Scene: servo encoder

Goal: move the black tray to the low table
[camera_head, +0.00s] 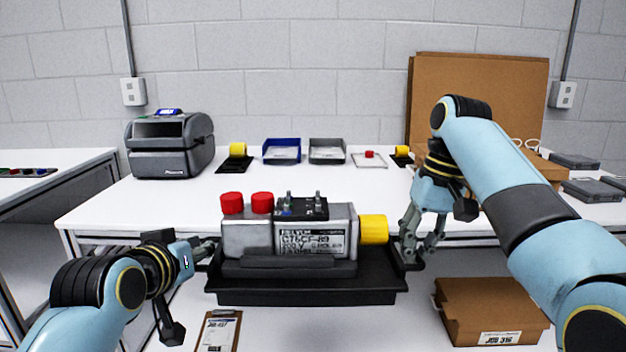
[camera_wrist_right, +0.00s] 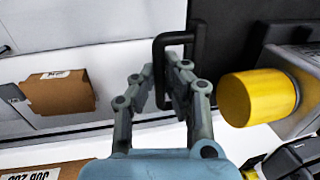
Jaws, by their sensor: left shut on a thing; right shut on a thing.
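The black tray (camera_head: 300,297) is held up in front of the white table's front edge. It carries a grey servo unit (camera_head: 245,239) with a printed label, two red caps (camera_head: 232,203) and a yellow cap (camera_head: 373,229). My left gripper (camera_head: 207,247) is shut at the tray's left end; its handle there is mostly hidden. My right gripper (camera_head: 413,258) is shut on the tray's right handle. The right wrist view shows the fingers (camera_wrist_right: 178,95) on the black handle (camera_wrist_right: 160,62), with the yellow cap (camera_wrist_right: 258,97) beside it. The tray looks about level.
The white table (camera_head: 180,205) behind holds a grey label printer (camera_head: 168,145), a blue bin (camera_head: 282,151), a dark bin (camera_head: 327,150) and dark cases at right. Below are a cardboard box (camera_head: 490,312) and a clipboard (camera_head: 218,331). Another table (camera_head: 50,187) stands left.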

